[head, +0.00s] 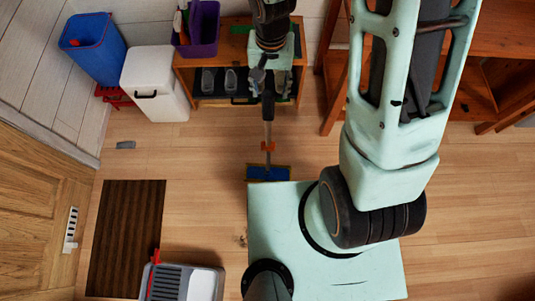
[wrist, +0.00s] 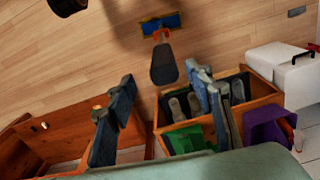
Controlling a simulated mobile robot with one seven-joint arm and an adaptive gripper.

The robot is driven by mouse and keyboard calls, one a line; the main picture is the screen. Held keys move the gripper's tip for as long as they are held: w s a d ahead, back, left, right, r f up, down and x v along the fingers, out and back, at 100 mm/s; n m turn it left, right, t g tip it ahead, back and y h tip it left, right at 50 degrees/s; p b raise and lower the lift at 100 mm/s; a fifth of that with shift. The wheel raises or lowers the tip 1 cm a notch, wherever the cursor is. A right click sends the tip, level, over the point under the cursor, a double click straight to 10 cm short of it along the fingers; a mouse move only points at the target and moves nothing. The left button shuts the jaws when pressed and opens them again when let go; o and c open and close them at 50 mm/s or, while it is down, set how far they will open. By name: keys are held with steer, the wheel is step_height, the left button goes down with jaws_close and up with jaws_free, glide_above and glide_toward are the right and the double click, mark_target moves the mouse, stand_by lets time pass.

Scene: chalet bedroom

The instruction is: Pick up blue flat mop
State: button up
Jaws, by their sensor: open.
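The blue flat mop stands on the floor, its blue head (head: 268,174) just beyond my base in the head view. Its grey handle (head: 268,130) with an orange collar rises toward my gripper (head: 264,80). In the wrist view the mop head (wrist: 161,25) is at the top, and the dark grip end of the handle (wrist: 165,64) points toward me. My gripper (wrist: 160,80) is open, its two fingers on either side of the line of the handle end. The handle end appears between or just beyond the fingertips; the exact depth is unclear. Nothing is held.
A wooden shoe rack (head: 189,66) with shoes is behind the gripper, beside a white bin (head: 155,85), a blue bin (head: 93,48) and a purple bucket (head: 199,30). Wooden shelving (head: 480,95) stands right. A dark mat (head: 126,235) lies left. Floor around the mop is clear.

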mark_target(268, 102)
steer(key=shift+w+a+f, duration=0.1)
steer(key=shift+a+f, duration=0.05)
steer(key=shift+f, duration=1.65)
steer(key=shift+w+a+f, duration=0.1)
steer(key=shift+f, duration=1.65)
jaws_close()
